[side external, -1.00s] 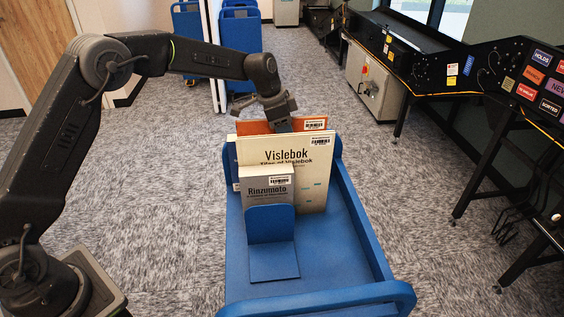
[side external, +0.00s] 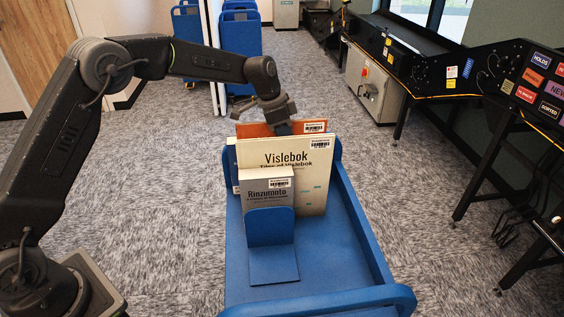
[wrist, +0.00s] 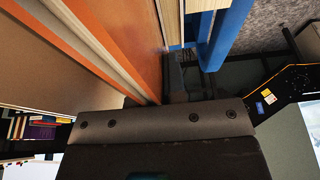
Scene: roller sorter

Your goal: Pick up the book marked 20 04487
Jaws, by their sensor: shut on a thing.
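My gripper (side external: 284,129) points down at the top edge of the orange book (side external: 315,127), the rearmost of the books on the blue cart. It is shut on that book, with one finger in front of its cover. The wrist view shows the orange cover (wrist: 140,45) close beside a dark finger (wrist: 178,78). The orange book stands upright behind the cream Vislebok book (side external: 313,180). The smaller grey Rinzumoto book (side external: 268,187) stands at the front. Each of these books has a barcode label, but the numbers are too small to read.
A blue bookend (side external: 271,228) stands against the Rinzumoto book. Black sorter equipment (side external: 500,75) stands on the right, and more blue carts (side external: 240,32) stand behind.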

